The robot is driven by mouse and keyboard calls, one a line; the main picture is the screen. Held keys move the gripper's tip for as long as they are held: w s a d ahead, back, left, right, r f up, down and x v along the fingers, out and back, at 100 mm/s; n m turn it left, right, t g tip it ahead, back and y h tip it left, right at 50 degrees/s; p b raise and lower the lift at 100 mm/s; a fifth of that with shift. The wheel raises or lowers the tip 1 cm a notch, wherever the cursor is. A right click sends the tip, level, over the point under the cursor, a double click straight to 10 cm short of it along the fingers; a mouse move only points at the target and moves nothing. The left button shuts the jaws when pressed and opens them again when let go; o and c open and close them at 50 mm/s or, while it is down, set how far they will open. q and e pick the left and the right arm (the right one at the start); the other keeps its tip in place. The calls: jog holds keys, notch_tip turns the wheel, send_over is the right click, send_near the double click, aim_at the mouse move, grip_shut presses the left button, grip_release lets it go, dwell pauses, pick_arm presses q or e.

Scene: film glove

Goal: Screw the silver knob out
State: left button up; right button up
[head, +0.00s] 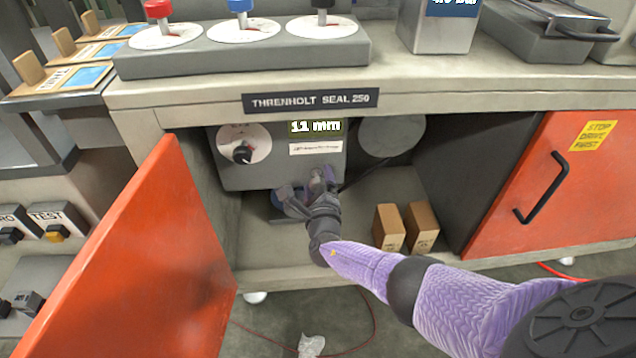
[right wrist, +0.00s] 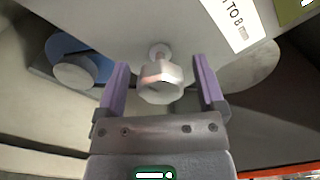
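The box's display (head: 315,127) reads 11 mm. My right gripper (head: 313,184) reaches into the bay at the box's lower edge and mostly hides the knob in the head view. In the right wrist view its two purple fingers (right wrist: 159,75) stand apart on either side of the knob, with a visible gap at each side. My left gripper is not in view.
An orange door (head: 140,265) stands open at the left of the bay. Two small brown boxes (head: 405,228) stand on the shelf to the right of my gripper. A blue round part (right wrist: 85,62) with a pale cap is near the knob. A closed orange door (head: 545,190) is at the right.

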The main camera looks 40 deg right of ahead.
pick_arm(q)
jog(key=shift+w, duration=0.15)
pick_arm(e)
jog(key=p+v, duration=0.2)
jog(key=r+p+v, duration=0.1)
jog(key=p+v, duration=0.1)
jog(key=v, duration=0.1)
jog(key=shift+a, duration=0.1)
jog(key=p, duration=0.2)
send_near(318, 186)
jog(key=w, duration=0.1)
pick_arm(q)
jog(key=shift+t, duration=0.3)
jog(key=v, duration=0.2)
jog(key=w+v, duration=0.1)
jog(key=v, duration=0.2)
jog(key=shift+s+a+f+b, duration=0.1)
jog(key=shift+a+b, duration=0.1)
jog(key=shift+b, duration=0.1)
pick_arm(e)
jog(key=shift+w+d+f, duration=0.15)
jog(key=shift+d+f, duration=0.25)
jog(key=shift+f, duration=0.15)
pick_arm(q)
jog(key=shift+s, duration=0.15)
